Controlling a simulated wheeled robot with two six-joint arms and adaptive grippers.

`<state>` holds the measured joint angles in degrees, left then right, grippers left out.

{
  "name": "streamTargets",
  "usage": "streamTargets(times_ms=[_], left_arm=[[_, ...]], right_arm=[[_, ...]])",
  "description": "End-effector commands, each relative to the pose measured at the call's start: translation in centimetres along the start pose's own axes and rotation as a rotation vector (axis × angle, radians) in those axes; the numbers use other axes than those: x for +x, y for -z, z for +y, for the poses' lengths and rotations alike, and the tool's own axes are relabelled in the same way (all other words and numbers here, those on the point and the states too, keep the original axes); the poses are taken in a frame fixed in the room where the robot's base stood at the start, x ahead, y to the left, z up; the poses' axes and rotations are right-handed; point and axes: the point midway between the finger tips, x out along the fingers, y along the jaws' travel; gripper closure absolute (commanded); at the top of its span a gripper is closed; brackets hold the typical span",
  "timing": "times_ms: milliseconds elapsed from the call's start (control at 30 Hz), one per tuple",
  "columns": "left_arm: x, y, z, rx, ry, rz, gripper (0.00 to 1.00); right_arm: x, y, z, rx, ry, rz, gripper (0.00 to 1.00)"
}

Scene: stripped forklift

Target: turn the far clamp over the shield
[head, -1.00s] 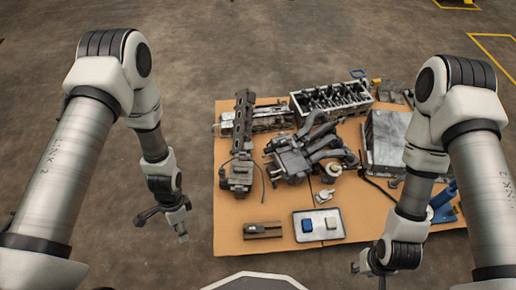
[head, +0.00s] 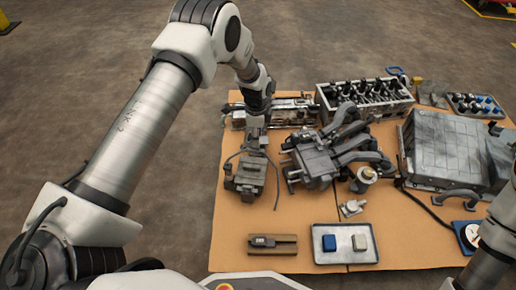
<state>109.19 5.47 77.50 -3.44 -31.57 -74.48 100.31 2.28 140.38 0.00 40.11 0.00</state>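A long dark-grey metal assembly (head: 246,180) lies at the left of the brown board, its lower block in plain sight. My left gripper (head: 256,138) points down over its far part, and my wrist hides much of that part. The finger ends blend into the dark metal, so I cannot tell whether they touch it or are open. I cannot make out the far clamp or the shield for certain. My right arm (head: 490,265) shows only at the bottom right corner, and its gripper is out of view.
A grey pipe assembly (head: 315,162) lies just right of the long assembly. An open metal block (head: 365,97) stands behind it and a large grey case (head: 445,145) at the right. A tray (head: 345,257) with two small blocks and a brown piece (head: 272,245) lie in front.

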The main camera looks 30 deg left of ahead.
Motion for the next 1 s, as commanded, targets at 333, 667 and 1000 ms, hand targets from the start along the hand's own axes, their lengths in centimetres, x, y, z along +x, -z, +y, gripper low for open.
streamTargets(times_ms=[333,667,1000], left_arm=[[5.0,0.0,0.1,-0.001,-0.001,0.0,0.64],[4.8,0.0,0.1,0.0,-0.001,0.0,1.0],[4.8,0.0,0.1,-0.016,-0.002,0.0,1.0]], right_arm=[[2.6,0.1,0.1,0.004,0.0,0.002,0.6],[2.5,0.1,0.1,0.004,0.0,0.002,0.6],[2.2,0.1,0.1,0.003,0.0,0.001,0.6]])
